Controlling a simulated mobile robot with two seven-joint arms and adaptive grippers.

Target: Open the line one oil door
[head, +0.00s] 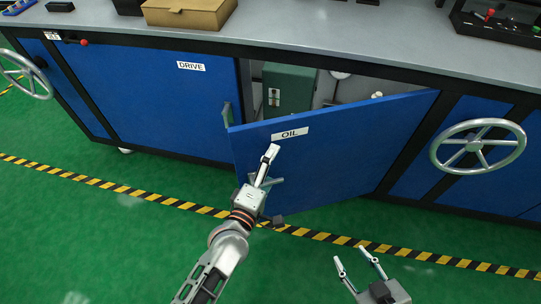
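The blue oil door (335,145), labelled OIL, stands partly open. Its right side meets the cabinet front and its left edge is swung out over the floor. A gap above it shows the inside of the compartment. My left gripper (270,153) is in front of the door's outer face, just below the label. A small grey-blue piece beside its fingers may be the door's handle; I cannot tell whether they touch. Whether its fingers are apart is unclear. My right gripper (357,255) is open and empty over the floor, in front of the door and apart from it.
Inside the compartment is a green box (288,88). The drive door (155,95) at left is closed. A handwheel (478,146) sticks out at right and another (22,75) at far left. A cardboard box (188,12) lies on the worktop. Striped tape (340,238) crosses the clear green floor.

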